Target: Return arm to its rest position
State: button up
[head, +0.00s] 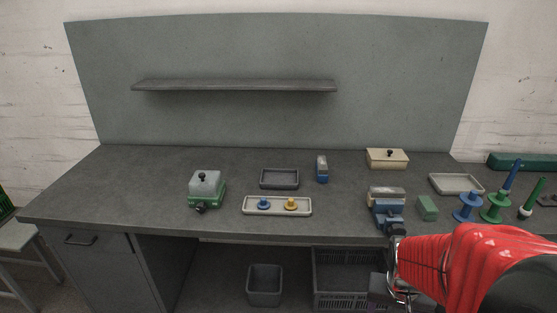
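My arm, in a red sleeve, reaches in from the lower right of the head view. My gripper (393,283) appears as grey metal parts at the sleeve's left end, in front of the bench's front edge. Its fingertips are not clear, so I cannot tell whether it is open, shut or holding something. It appears apart from the things on the bench.
Near the arm on the grey bench (140,190) are a blue vise (386,211), a green block (427,208), and blue (467,207) and green (494,207) spools. A green device (206,191) and a pale tray (278,214) stand farther left. A crate (340,275) sits below.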

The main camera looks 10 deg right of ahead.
jog(key=a+r+n+t+y, duration=0.1)
jog(key=a+r+n+t, duration=0.3)
jog(key=a+r, duration=1.3)
jog(key=a+n, duration=0.2)
jog(key=shift+w+a+r+n+y, duration=0.15)
jog(key=shift+w+a+n+y, duration=0.15)
jog(key=shift+n+y, duration=0.1)
jog(key=shift+d, duration=0.1)
